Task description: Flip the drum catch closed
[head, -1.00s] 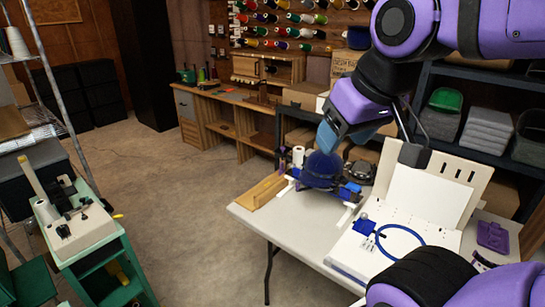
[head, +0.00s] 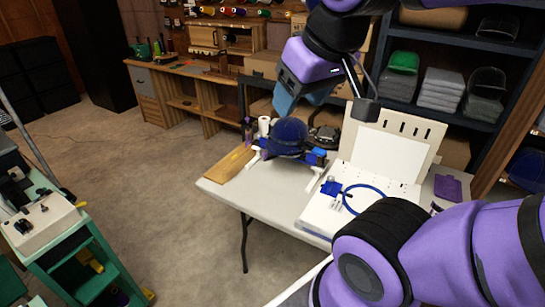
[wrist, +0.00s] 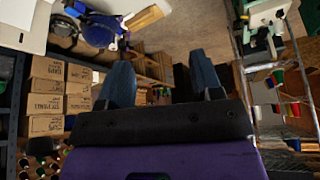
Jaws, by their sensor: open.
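The cap drum holds a dark blue cap (head: 287,134) on a white-footed stand on the pale table (head: 228,192). A bright blue part (head: 316,157) sits at the right side of the drum; I cannot tell the catch's position at this size. My gripper (head: 292,98) hangs in the air, just above the cap in the head picture, with its blue fingers apart and nothing between them. In the wrist view my gripper (wrist: 163,80) shows both fingers spread, with the blue drum assembly (wrist: 98,34) beyond them at the upper left.
A white board with a blue hoop (head: 364,199) lies to the right of the drum. A purple pad (head: 447,188) is at the table's right. Dark shelves (head: 455,60) stand behind. Open floor (head: 150,190) lies left of the table.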

